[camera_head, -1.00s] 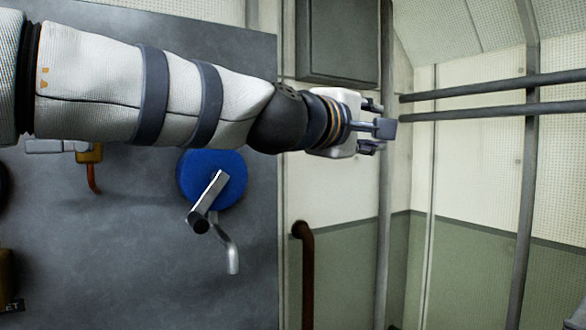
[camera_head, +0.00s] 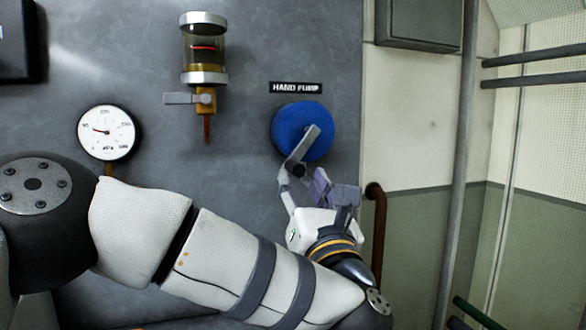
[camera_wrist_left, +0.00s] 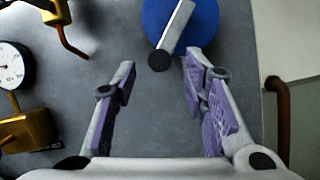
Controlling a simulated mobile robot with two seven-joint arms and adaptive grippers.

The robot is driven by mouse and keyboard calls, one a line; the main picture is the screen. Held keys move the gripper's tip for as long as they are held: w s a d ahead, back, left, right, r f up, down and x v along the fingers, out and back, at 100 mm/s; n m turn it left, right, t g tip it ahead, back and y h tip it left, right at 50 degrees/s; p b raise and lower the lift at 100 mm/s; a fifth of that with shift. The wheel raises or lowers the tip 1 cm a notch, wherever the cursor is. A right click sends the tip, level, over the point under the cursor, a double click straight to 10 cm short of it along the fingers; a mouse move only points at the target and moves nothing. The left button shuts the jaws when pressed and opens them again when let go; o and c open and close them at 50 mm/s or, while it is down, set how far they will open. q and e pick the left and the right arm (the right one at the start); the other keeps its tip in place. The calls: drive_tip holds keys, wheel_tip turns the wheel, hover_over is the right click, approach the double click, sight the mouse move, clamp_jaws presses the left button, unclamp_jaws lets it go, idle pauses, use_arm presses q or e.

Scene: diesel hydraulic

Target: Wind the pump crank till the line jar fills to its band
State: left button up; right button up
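The hand pump is a blue disc (camera_head: 290,128) with a grey crank arm (camera_head: 312,140) pointing down and slightly left. In the left wrist view the crank's dark knob (camera_wrist_left: 159,61) lies just ahead of the fingertips, between their lines. My left gripper (camera_head: 303,176) is open just below the crank, its purple-padded fingers spread and holding nothing. Whether a finger touches the crank is unclear. The line jar (camera_head: 205,50) is a glass cylinder with metal caps and a red band (camera_head: 204,48). Amber liquid shows low in it, below the band. My right gripper is not in view.
A round gauge (camera_head: 108,132) is on the grey panel, left of the jar. A valve with a grey lever (camera_head: 182,98) sits under the jar. A brown pipe (camera_head: 379,225) runs down right of the gripper, close to it. Grey rails (camera_head: 540,62) cross the right wall.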

sight(299, 175)
use_arm(q)
drive_tip(key=x, duration=0.5)
drive_tip(key=shift+w, duration=0.1)
drive_tip(key=shift+r, duration=0.1)
drive_tip(key=shift+c, duration=0.4)
clamp_jaws()
